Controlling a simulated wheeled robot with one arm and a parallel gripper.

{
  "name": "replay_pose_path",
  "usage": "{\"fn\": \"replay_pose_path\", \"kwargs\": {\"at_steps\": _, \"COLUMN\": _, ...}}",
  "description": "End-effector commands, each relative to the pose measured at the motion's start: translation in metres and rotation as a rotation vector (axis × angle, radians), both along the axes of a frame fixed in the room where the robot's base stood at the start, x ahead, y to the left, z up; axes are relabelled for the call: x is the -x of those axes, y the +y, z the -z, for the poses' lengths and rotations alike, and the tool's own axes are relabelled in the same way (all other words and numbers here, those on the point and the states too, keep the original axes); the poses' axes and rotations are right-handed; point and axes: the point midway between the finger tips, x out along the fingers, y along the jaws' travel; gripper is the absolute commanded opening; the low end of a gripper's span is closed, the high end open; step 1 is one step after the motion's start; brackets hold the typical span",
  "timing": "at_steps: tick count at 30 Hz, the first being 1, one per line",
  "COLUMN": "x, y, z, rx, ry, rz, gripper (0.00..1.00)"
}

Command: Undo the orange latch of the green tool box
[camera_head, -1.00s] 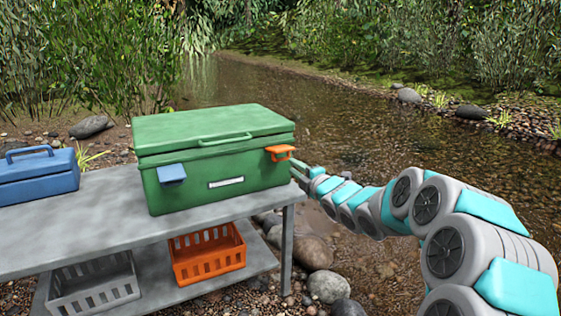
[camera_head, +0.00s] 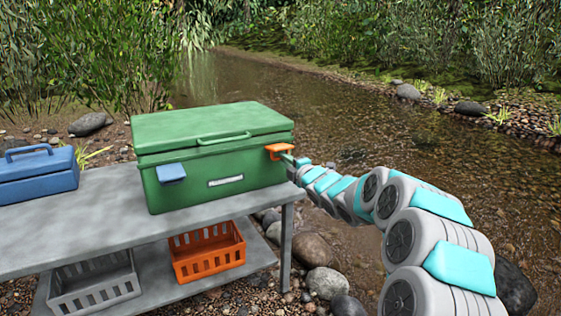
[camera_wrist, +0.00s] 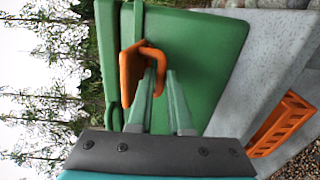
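The green tool box (camera_head: 215,155) stands shut on the grey table. Its orange latch (camera_head: 279,149) is at the right of the front face and sticks out below the lid edge; the wrist view also shows the latch (camera_wrist: 129,78). My gripper (camera_head: 288,158) is at the latch, coming from the right. In the wrist view my gripper (camera_wrist: 162,78) has its two fingers apart, with the latch's curved orange lip reaching between the fingertips. I cannot tell whether a finger touches it. A blue latch (camera_head: 171,173) sits on the left of the same face.
A blue box (camera_head: 38,178) stands at the left on the grey table (camera_head: 100,215). An orange basket (camera_head: 207,255) and a grey basket (camera_head: 95,287) are on the lower shelf. Stones (camera_head: 312,249) lie right of the table, with the creek behind.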

Motion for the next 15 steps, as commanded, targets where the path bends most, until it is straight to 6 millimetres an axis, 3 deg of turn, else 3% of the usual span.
{"fn": "replay_pose_path", "kwargs": {"at_steps": 4, "x": 0.0000, "y": -0.0001, "z": -0.0005, "rx": -0.001, "ry": -0.001, "rz": 0.000, "gripper": 0.00}}
{"fn": "replay_pose_path", "kwargs": {"at_steps": 15, "x": 0.0001, "y": -0.0002, "z": -0.0009, "rx": -0.001, "ry": -0.002, "rz": 0.000, "gripper": 0.00}}
